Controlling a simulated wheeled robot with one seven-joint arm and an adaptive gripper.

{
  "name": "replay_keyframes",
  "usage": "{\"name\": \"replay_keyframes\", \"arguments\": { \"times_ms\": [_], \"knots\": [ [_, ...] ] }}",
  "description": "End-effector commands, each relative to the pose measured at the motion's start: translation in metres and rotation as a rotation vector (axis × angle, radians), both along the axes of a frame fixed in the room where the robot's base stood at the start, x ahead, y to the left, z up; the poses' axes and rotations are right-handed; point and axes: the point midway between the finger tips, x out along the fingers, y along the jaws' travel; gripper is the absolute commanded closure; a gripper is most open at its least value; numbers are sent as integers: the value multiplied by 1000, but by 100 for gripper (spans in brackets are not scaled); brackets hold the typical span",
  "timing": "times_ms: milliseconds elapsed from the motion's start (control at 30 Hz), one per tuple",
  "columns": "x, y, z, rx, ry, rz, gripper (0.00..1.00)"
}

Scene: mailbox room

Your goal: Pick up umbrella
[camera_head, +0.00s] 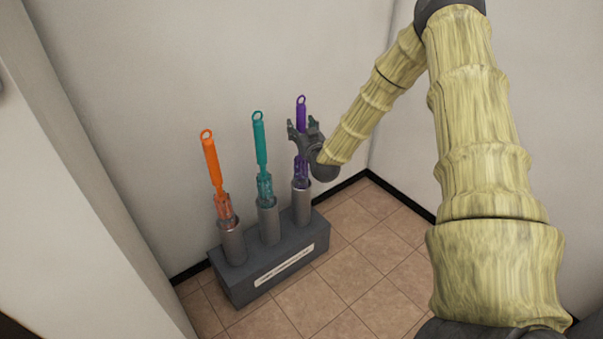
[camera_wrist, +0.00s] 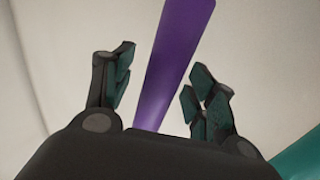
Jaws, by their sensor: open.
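Three umbrellas stand upright in a dark grey stand (camera_head: 235,285) with metal tubes. The orange umbrella (camera_head: 212,162) is at the left, the teal umbrella (camera_head: 260,140) in the middle and the purple umbrella (camera_head: 301,112) at the right. My gripper (camera_head: 301,130) is at the purple umbrella, around the height of its shaft, and covers part of it. In the wrist view my gripper (camera_wrist: 160,85) is open, with the purple umbrella (camera_wrist: 172,60) showing between its two fingers. Whether a finger touches it I cannot tell.
A bit of teal (camera_wrist: 300,160) shows at the lower right of the wrist view. White walls (camera_head: 130,50) meet in a corner close behind the stand. The tiled floor (camera_head: 370,260) to the right of the stand is clear.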

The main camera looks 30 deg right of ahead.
Motion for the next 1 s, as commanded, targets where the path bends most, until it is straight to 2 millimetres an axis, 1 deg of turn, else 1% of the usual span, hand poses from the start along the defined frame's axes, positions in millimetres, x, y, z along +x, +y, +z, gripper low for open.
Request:
{"name": "replay_keyframes", "arguments": {
  "times_ms": [67, 167, 300, 367, 400, 767, 867, 1000],
  "knots": [
    [0, 0, 0, 0, 0, 0, 43],
    [0, 0, 0, 0, 0, 0, 60],
    [0, 0, 0, 0, 0, 0, 85],
    [0, 0, 0, 0, 0, 0, 96],
    [0, 0, 0, 0, 0, 0, 100],
    [0, 0, 2, 0, -1, 0, 100],
    [0, 0, 8, -1, -2, 0, 100],
    [1, 1, 27, 0, -3, 1, 100]
  ]
}}
